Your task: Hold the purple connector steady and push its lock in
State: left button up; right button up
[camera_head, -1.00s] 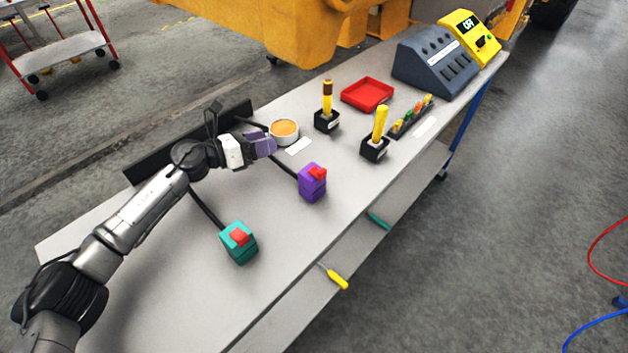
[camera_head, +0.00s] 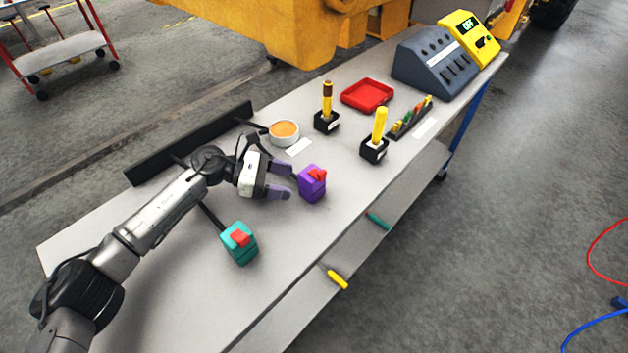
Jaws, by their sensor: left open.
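The purple connector (camera_head: 312,188) stands on the bench, with its red lock (camera_head: 317,174) on top, sticking up at a slant. My left gripper (camera_head: 285,181) is open, its two purple-grey fingers pointing right at the purple connector. The fingertips are just left of the connector, and no grip on it shows. The connector's cable is largely hidden behind my gripper. My right gripper is not in view.
A teal connector (camera_head: 239,247) with a red lock stands nearer on the bench. Behind are an orange-filled round tub (camera_head: 284,132), two yellow-handled tools in black holders (camera_head: 374,150), and a red tray (camera_head: 367,94). The bench right of the purple connector is clear.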

aim_at(299, 184)
pick_arm(q)
jog(key=b+x, duration=0.1)
jog(key=x, duration=0.2)
jog(key=shift+d+f, duration=0.2)
jog(key=shift+b+x, duration=0.45)
jog(key=shift+x, duration=0.85)
jog(key=shift+r, duration=0.1)
jog(key=c, duration=0.5)
grip_shut()
